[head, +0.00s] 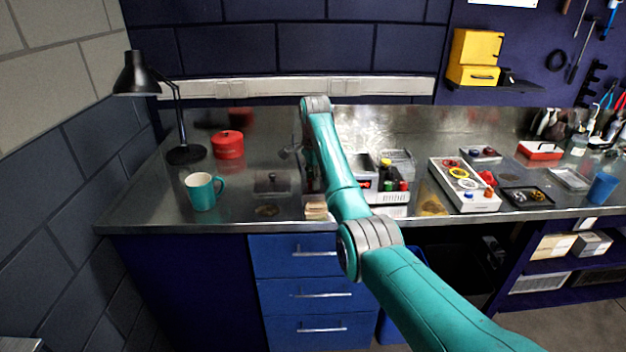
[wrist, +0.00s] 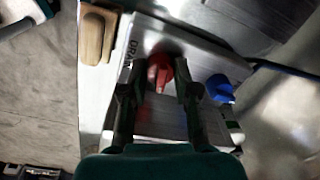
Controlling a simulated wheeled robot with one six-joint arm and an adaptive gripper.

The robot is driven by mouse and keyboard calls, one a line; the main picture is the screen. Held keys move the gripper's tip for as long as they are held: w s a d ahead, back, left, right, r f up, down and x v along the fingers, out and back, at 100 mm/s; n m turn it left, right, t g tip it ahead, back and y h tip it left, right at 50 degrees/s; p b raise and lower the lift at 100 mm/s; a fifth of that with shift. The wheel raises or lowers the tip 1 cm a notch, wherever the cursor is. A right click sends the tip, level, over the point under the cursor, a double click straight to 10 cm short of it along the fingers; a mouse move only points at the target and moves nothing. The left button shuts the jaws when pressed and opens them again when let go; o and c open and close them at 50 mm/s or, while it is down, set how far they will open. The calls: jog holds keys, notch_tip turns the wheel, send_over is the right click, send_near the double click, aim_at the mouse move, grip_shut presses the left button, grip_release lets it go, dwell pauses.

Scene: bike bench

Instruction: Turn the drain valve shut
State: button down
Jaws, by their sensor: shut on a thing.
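The red drain valve handle (wrist: 160,70) shows in the wrist view, beside the printed word DRAIN on a pale metal panel (wrist: 190,45). My gripper (wrist: 159,84) has its two dark fingers on either side of the red handle and is shut on it. The fingers hide part of the handle and its base. A blue valve handle (wrist: 220,88) sits to the right on the same panel, apart from the fingers. In the head view my arm hides the red handle and most of the gripper.
A wooden block (wrist: 95,35) lies left of the panel. In the head view, a teal mug (head: 201,193), a red tin (head: 228,146) and a black lamp (head: 186,153) stand left on the steel bench (head: 150,210). Trays of small parts (head: 465,187) lie right of my arm.

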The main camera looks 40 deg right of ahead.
jog(key=n, duration=0.4)
jog(key=shift+n, duration=0.3)
jog(key=n, duration=0.3)
jog(key=shift+n+y, duration=0.3)
jog(key=n, duration=0.3)
jog(key=shift+n, duration=2.1)
jog(key=c, duration=0.9)
grip_release()
jog(key=shift+o, duration=0.2)
jog(key=shift+d, duration=0.15)
